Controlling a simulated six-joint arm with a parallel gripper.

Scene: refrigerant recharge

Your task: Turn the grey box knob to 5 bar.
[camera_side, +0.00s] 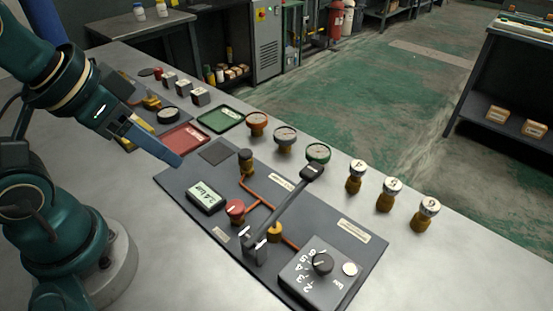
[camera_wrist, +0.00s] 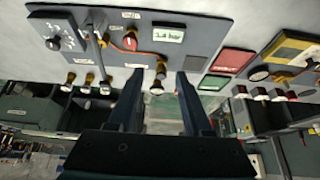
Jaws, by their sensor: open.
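The grey box (camera_side: 300,286) sits at the near right corner of the dark panel, with white numerals around its black knob (camera_side: 322,263). Which numeral the knob points at is too small to tell. In the wrist view the knob (camera_wrist: 53,44) is at the upper left. The display (camera_side: 206,196) on the panel shows a bar reading; its digits are not clear, and it also shows in the wrist view (camera_wrist: 168,35). My gripper (camera_side: 176,160) is open and empty, above the panel's far left end and well away from the knob. Its two fingers (camera_wrist: 160,88) are apart in the wrist view.
A long lever (camera_side: 285,205) rises beside the box, near the red valve knob (camera_side: 235,208) and copper pipes. Brass fittings marked 4 (camera_side: 357,167), 5 (camera_side: 392,187) and 6 (camera_side: 428,208) stand to the right.

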